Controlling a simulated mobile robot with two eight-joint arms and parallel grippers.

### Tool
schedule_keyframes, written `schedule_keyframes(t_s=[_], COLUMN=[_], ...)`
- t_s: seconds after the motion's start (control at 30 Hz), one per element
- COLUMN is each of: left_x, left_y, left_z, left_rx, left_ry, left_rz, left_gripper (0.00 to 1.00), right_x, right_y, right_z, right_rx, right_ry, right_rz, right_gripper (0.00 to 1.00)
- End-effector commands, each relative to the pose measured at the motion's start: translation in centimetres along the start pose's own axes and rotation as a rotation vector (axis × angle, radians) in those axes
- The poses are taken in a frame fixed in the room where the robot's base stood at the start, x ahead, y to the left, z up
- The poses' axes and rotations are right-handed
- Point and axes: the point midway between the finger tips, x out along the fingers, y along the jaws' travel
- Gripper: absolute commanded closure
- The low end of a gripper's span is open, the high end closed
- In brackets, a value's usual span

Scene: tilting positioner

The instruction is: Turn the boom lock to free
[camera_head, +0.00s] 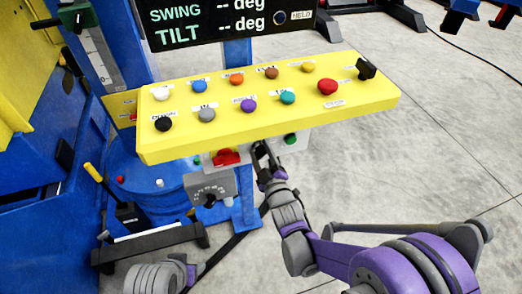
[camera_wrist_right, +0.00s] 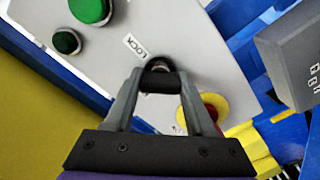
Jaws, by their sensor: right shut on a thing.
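My right gripper (camera_head: 262,152) reaches up under the front edge of the yellow panel (camera_head: 345,108). In the right wrist view, its fingers (camera_wrist_right: 160,82) are shut on a black knob (camera_wrist_right: 158,78) on a grey sloping panel (camera_wrist_right: 222,50). A white label reading LOCK (camera_wrist_right: 135,45) is beside the knob. The knob's far side and exact pointing angle are partly hidden by the fingers. The head view hides the knob behind the gripper and panel edge. Part of my left arm shows at the bottom left, but its fingers cannot be made out.
A display (camera_head: 230,22) reads SWING and TILT with dashes.

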Motion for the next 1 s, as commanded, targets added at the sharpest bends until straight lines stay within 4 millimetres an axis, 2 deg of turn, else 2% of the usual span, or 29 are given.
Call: schedule_keyframes(t_s=[0.6,1.0], left_x=[-2.8,-3.6], left_y=[0.0,0.0], left_z=[-0.9,-1.2], left_rx=[0.000,0.000], left_ry=[0.010,0.013], left_rz=[0.000,0.000], left_gripper=[0.43,0.43], right_x=[0.0,0.0], right_y=[0.0,-0.1], right_z=[0.0,0.0], right_rx=[-0.567,-0.792], right_ry=[-0.001,-0.001], right_rz=[-0.001,-0.001], right_gripper=[1.00,1.00])
